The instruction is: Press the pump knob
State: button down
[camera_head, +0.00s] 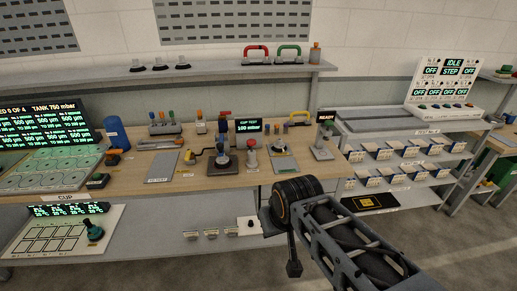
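No label that reads as pump is legible, so I cannot tell for sure which part is the pump knob. A small white box with a dark knob (250,224) is under the bench's front edge, just left of my arm. A teal knob (95,231) stands on a sloped white panel at the lower left. A red-topped knob (251,145) stands on the wooden bench. My gripper (293,267) appears as a dark part hanging below my arm's wrist, in front of the bench. Its fingers are too dark and small to tell apart. I see nothing held.
The wooden bench (203,185) carries tools, a blue cylinder (116,132) and a screen reading "CUP TEST" (248,126). Shelves with several bins (378,152) stand at right. A white panel reading "IDLE STEP" (444,83) stands above them. The floor (470,245) at right is clear.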

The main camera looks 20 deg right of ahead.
aim_at(251, 142)
jog(key=u, duration=0.75)
jog(key=i, duration=1.4)
jog(key=z, duration=0.85)
